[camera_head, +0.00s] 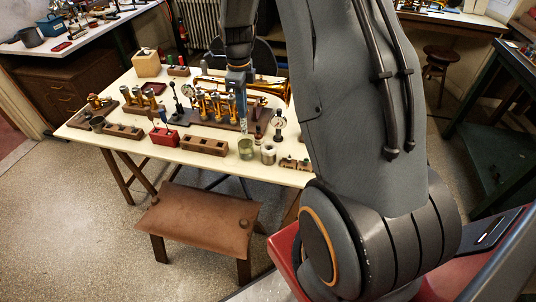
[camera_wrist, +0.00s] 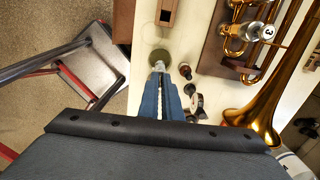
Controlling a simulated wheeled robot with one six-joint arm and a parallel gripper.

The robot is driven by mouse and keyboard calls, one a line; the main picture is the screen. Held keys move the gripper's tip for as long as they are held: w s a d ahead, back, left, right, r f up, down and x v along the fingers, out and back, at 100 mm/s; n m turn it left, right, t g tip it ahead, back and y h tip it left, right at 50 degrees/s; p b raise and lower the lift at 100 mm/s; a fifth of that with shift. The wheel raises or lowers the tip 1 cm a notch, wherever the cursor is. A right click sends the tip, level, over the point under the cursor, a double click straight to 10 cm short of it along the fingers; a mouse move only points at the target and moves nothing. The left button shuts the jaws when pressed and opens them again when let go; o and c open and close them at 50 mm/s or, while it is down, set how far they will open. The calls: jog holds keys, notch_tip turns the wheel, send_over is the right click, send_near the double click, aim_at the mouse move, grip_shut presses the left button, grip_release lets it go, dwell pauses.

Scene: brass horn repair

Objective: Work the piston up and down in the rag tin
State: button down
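My gripper (camera_head: 241,98) has blue fingers and points down above the front of the cream-topped table. It is shut on the piston (camera_head: 243,118), a slim silvery cylinder that hangs below the fingertips. In the wrist view the fingers (camera_wrist: 164,84) enclose most of it, and the piston's end (camera_wrist: 158,66) shows beyond them. The green rag tin (camera_head: 246,148) stands open near the table's front edge, under the piston. It also shows in the wrist view (camera_wrist: 157,52). The piston's lower end appears just over the tin's mouth; I cannot tell whether it is inside.
A small tin with pale contents (camera_head: 268,155) stands right of the rag tin. A dial gauge (camera_head: 279,124) and a dark bottle (camera_head: 258,133) are close by. A wooden block (camera_head: 204,146) lies to the left. The brass horn (camera_head: 262,86) and valve assembly (camera_head: 215,105) lie behind.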

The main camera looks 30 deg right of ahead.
jog(key=s+d+f+b, duration=0.4)
jog(key=s+d+b, duration=0.2)
jog(key=shift+s+d, duration=0.15)
dwell(0.7)
jog(key=shift+p, duration=0.45)
dwell(1.4)
jog(key=shift+f, duration=0.1)
notch_tip(320, 180, down, 3)
jog(key=shift+f+b, duration=0.15)
jog(key=shift+b, duration=0.25)
dwell(1.7)
